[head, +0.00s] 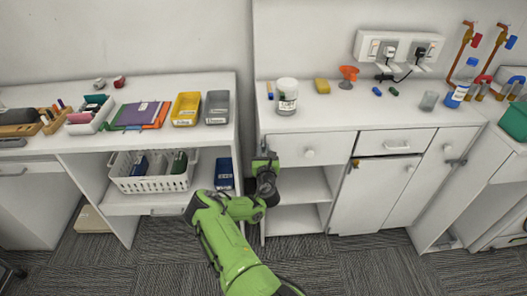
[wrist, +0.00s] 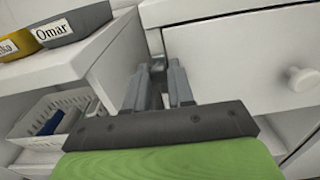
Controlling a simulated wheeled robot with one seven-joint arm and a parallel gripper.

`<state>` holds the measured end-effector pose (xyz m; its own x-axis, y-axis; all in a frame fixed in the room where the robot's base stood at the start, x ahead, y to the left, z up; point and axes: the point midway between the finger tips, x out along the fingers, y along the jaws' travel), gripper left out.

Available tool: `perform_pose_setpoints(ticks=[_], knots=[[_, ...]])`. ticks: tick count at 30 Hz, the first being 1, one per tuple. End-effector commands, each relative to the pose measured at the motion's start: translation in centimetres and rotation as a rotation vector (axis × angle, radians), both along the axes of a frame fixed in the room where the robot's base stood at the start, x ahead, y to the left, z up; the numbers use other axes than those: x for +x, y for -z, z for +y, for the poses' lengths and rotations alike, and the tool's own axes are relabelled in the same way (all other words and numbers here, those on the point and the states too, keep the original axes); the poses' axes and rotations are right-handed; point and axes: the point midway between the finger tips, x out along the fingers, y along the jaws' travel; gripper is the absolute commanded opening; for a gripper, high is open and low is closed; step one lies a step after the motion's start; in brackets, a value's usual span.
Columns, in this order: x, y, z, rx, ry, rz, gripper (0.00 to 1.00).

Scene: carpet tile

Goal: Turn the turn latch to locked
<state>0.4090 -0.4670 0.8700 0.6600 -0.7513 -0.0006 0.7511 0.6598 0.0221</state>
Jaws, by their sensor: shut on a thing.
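My gripper (head: 265,162) is at the left front edge of the right-hand cabinet, just below counter height. In the wrist view its two fingers (wrist: 159,76) are closed around a small grey piece (wrist: 157,65), which looks like the turn latch, beside the white drawer front (wrist: 235,55). The fingers hide most of this piece, so I cannot tell its angle. In the head view my gripper covers that spot. An orange catch (head: 355,163) and a grey catch (head: 456,161) also show on the fronts farther right.
A white basket (head: 150,182) with items stands on the left shelf, and a blue box (head: 224,174) is close left of my gripper. A round drawer knob (head: 309,153) sticks out to the right. Yellow (head: 186,108) and grey bins (head: 217,107) stand on the left counter.

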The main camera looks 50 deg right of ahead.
Motion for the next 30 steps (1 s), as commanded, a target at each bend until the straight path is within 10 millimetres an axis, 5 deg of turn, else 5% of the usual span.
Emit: perform_pose_setpoints(ticks=[30], knots=[[-2.3,1.6,-2.0,0.548,0.003,-0.627,0.00]])
